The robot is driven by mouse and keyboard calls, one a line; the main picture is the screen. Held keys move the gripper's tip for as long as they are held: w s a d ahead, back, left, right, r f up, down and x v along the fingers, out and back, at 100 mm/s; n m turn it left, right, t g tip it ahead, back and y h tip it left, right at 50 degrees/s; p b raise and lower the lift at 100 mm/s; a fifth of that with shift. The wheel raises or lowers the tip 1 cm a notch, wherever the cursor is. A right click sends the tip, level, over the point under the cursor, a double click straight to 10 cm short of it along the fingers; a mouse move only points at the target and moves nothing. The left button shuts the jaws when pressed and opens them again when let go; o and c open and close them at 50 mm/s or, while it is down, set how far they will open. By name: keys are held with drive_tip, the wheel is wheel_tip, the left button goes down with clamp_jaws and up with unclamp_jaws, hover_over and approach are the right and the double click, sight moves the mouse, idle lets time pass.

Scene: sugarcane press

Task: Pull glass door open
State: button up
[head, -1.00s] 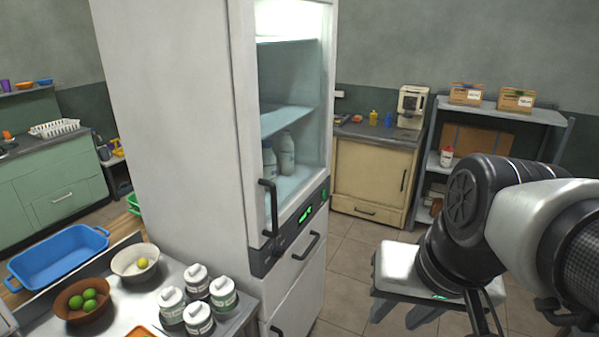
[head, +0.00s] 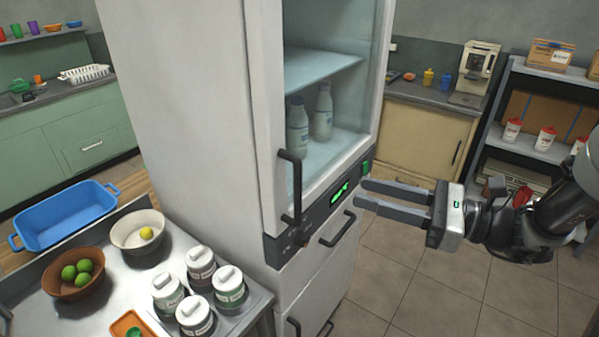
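The tall white fridge (head: 180,120) stands in the middle of the head view. Its glass door (head: 340,110) is on the upper front and looks shut, with two white bottles (head: 322,112) visible behind it. A black upright handle (head: 292,185) is at the door's left side. My gripper (head: 357,192) is to the right of the handle and apart from it. Its two long fingers point left, spread with a gap between them, and nothing is held. The fingers are in front of the fridge's panel with the green display (head: 341,192).
A lower drawer handle (head: 338,229) sticks out below the display. The tiled floor (head: 410,285) at right is clear.

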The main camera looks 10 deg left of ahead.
drive_tip(key=w+a, duration=0.3)
drive_tip(key=a, duration=1.2)
drive_tip(key=shift+c, duration=0.5)
clamp_jaws()
